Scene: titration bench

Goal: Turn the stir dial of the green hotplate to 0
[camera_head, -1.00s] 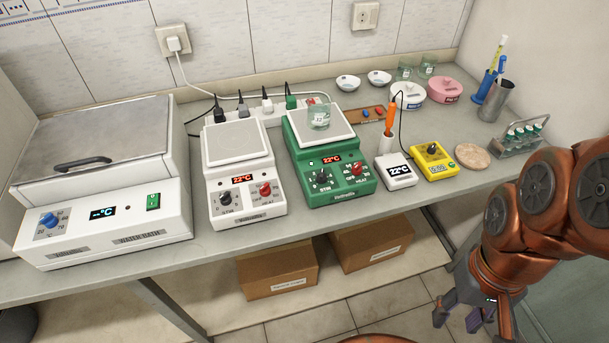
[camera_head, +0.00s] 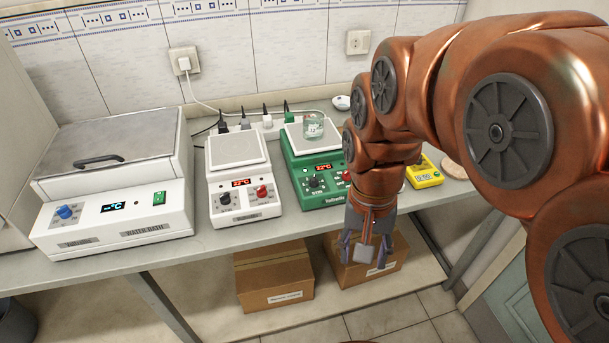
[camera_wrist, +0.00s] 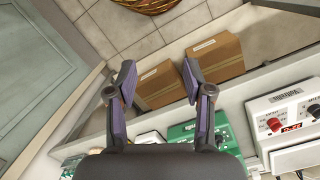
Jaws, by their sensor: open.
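The green hotplate (camera_head: 301,151) stands on the bench with a glass beaker (camera_head: 313,126) on its plate. Its black stir dial (camera_head: 314,181) is on the left of the front panel, left of the red heat dial (camera_head: 347,176), which is partly hidden by my arm. My gripper (camera_head: 364,262) is open and empty, pointing down in front of the bench edge, below and to the right of the stir dial, apart from it. In the wrist view my gripper (camera_wrist: 157,82) shows its two fingers spread, with part of the green hotplate (camera_wrist: 181,132) behind them.
A white hotplate (camera_head: 241,194) stands left of the green one, and a water bath (camera_head: 130,215) farther left. A yellow device (camera_head: 425,174) sits to the right. Cardboard boxes (camera_head: 275,272) lie under the bench. My arm hides much of the bench's right side.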

